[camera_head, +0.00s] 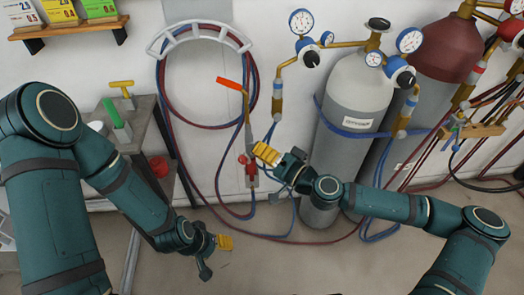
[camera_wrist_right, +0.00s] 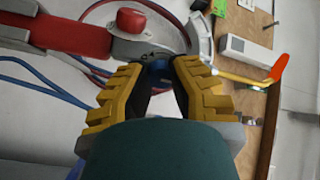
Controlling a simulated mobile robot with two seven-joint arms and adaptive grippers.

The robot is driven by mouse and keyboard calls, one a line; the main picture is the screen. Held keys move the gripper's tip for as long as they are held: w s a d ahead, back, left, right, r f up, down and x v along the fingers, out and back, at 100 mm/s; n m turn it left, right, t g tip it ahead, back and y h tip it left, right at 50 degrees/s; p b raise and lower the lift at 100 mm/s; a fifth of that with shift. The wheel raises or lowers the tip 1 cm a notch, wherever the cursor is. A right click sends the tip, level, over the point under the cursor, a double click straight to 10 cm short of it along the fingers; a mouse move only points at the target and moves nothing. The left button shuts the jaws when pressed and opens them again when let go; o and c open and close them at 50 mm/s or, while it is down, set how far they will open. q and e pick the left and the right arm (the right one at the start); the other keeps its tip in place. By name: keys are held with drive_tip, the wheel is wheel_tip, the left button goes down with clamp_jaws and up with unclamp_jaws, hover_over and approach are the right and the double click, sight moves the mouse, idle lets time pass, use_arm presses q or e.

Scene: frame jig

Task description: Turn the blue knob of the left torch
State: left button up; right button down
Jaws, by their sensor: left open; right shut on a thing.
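The left torch hangs upright at the wall in the head view, with an orange tip (camera_head: 228,83), a thin brass tube and a red lower body (camera_head: 251,172). A red knob (camera_head: 242,158) sits on its side; the red knob (camera_wrist_right: 130,20) and red body (camera_wrist_right: 60,38) also show in the right wrist view. My right gripper (camera_head: 262,152) is at the torch. In the wrist view its yellow fingers (camera_wrist_right: 160,80) are closed around the blue knob (camera_wrist_right: 158,67), which is mostly hidden between them. My left gripper (camera_head: 215,252) is open, low over the floor, away from the torch.
Coiled red and blue hoses hang on a wall hook (camera_head: 200,32). A grey gas cylinder (camera_head: 350,100) with gauges stands right of the torch, a dark red one (camera_head: 440,45) beyond it. A cart (camera_head: 140,105) with tools stands at left, behind my left arm.

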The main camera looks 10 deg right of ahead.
drive_tip(key=shift+f, duration=0.1)
drive_tip(key=c, duration=0.7)
unclamp_jaws()
drive_tip(key=shift+c, duration=0.2)
drive_tip(key=v, duration=1.2)
